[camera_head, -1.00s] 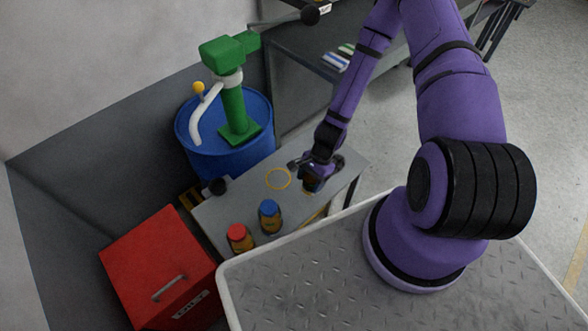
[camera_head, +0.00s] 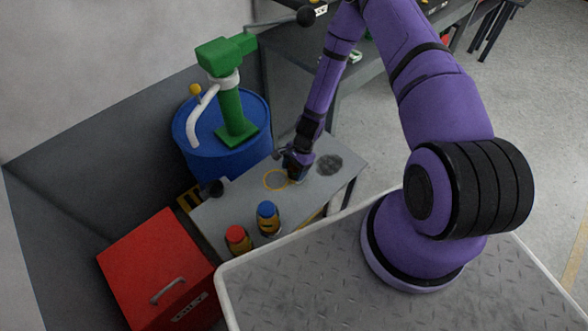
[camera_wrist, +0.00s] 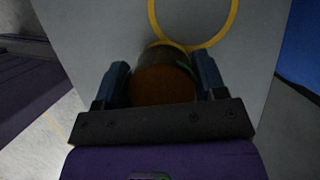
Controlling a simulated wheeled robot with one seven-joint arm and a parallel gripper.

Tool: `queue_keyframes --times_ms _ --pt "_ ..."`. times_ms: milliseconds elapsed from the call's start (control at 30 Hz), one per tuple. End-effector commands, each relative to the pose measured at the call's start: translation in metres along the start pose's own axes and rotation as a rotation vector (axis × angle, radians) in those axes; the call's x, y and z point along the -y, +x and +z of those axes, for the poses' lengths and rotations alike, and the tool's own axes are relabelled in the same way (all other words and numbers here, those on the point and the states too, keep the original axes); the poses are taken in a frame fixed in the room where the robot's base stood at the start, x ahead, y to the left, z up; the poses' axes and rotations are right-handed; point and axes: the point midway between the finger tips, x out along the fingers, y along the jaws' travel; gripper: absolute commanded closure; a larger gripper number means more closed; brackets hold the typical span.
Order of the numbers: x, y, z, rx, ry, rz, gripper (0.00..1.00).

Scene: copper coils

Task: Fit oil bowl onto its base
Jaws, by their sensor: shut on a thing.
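My gripper (camera_head: 296,172) is low over the grey table, just right of a yellow ring marking (camera_head: 275,180). In the wrist view, its two fingers (camera_wrist: 162,72) stand either side of a round brown-orange thing (camera_wrist: 163,86), which looks like the oil bowl. A darker grey-green part (camera_wrist: 160,56) of what is held shows beyond it, its edge overlapping the ring (camera_wrist: 190,46) in the picture. Whether it touches the table I cannot tell. In the head view my gripper mostly hides it. I cannot make out a separate base for certain.
A red-capped bottle (camera_head: 237,240) and a blue-capped bottle (camera_head: 268,219) stand at the table's near side. A dark round patch (camera_head: 329,164) lies right of my gripper. A blue drum (camera_head: 222,163) with a green pump (camera_head: 232,112) stands behind; a red box (camera_head: 150,262) is at left.

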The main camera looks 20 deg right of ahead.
Motion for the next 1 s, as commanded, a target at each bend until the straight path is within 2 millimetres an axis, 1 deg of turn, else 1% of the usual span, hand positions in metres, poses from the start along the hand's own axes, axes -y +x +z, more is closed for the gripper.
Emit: queue_keyframes --times_ms 267,300,367,400,667,767,867,1000 --pt "0.000 0.002 -0.001 0.000 0.000 0.000 0.70" --pt "0.000 0.002 -0.001 0.000 0.000 0.000 0.29" --pt "0.000 0.002 -0.001 0.000 0.000 0.000 0.15" --pt "0.000 0.002 -0.001 0.000 0.000 0.000 0.10" --pt "0.000 0.001 0.000 0.000 0.000 0.000 0.10" --pt "0.000 -0.003 0.000 0.000 -0.001 0.000 0.10" --pt "0.000 -0.013 0.000 0.000 -0.001 0.000 0.10" --pt "0.000 -0.036 0.000 -0.002 0.000 -0.001 0.10"
